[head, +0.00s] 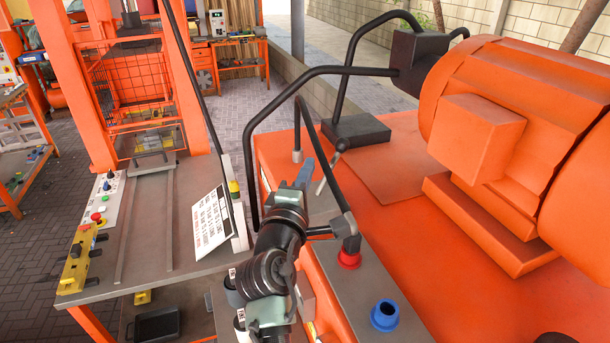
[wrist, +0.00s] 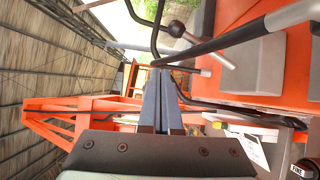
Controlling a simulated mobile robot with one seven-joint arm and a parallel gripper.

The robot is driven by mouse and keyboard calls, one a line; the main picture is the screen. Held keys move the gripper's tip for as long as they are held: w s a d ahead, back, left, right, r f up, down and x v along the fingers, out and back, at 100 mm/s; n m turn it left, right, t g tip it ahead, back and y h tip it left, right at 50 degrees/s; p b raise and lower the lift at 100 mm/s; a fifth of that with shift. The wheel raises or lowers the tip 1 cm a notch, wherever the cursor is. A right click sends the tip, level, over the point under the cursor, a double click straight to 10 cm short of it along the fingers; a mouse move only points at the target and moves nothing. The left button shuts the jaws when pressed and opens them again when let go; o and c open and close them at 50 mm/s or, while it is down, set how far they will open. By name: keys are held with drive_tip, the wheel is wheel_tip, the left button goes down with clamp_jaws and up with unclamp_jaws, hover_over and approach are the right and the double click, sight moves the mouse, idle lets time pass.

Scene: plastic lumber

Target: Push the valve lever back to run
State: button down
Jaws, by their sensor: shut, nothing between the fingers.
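The valve lever (head: 329,168) is a thin metal rod with a dark ball knob at its upper end. It stands tilted above the grey block on the orange power unit, just right of my gripper. In the wrist view the lever (wrist: 208,45) runs from its knob at upper middle down to the right. My gripper (head: 308,165) has its blue-grey fingers together, pointing up and away beside the lever. In the wrist view the gripper (wrist: 162,75) is shut and empty, left of and below the lever. A gap shows there, but I cannot tell its depth.
Black hoses (head: 327,150) arch close around my gripper, one ending at a red fitting (head: 349,258). A blue port (head: 385,315) is nearer. The big orange motor (head: 520,140) fills the right. A white sign (head: 212,222) and grey press table (head: 150,230) are left.

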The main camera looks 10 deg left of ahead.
drive_tip(key=shift+s+d+r, duration=0.15)
drive_tip(key=shift+s, duration=0.75)
drive_tip(key=shift+s+r, duration=0.1)
drive_tip(key=shift+s, duration=0.05)
